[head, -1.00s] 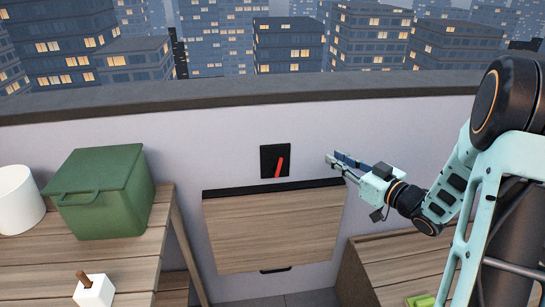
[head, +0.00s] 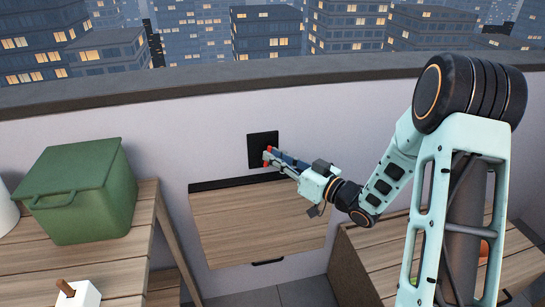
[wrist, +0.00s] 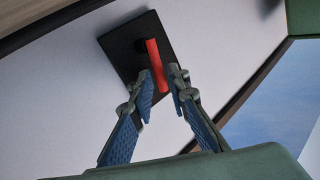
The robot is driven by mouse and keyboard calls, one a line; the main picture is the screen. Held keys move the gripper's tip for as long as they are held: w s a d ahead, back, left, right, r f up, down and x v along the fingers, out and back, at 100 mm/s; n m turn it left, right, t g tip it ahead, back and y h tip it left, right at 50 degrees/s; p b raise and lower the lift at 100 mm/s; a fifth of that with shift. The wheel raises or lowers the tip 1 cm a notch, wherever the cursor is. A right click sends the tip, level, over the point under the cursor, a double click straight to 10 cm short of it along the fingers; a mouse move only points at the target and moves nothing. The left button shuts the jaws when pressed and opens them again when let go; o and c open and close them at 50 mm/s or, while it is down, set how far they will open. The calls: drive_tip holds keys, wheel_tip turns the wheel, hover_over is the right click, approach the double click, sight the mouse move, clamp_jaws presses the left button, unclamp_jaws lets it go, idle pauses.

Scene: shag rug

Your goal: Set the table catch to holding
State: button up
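The table catch is a black square plate (head: 262,147) on the pale wall with a red lever (wrist: 156,62). It sits just above the wooden table panel (head: 258,225), which hangs down along the wall. In the head view most of the lever is hidden by my gripper (head: 270,157). The wrist view shows the plate (wrist: 124,45) and my gripper's two blue-padded fingers (wrist: 161,88) apart, with the lever's lower end between or just beyond the tips. Some red also shows behind the right fingertip. I cannot tell whether either finger touches the lever.
A green lidded box (head: 85,190) stands on a slatted wooden table (head: 125,255) at left, with a white block with a brown peg (head: 77,294) in front. Another wooden surface (head: 375,262) lies at right, below my arm. A dark ledge (head: 200,90) tops the wall.

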drive_tip(key=shift+w+a, duration=0.4)
drive_tip(key=shift+a, duration=0.05)
clamp_jaws()
drive_tip(key=shift+s+a+r+n+g+h+p, duration=0.2)
drive_tip(key=shift+a+n+g+h+p, duration=0.3)
drive_tip(key=shift+n, duration=0.5)
drive_tip(key=shift+d, duration=0.1)
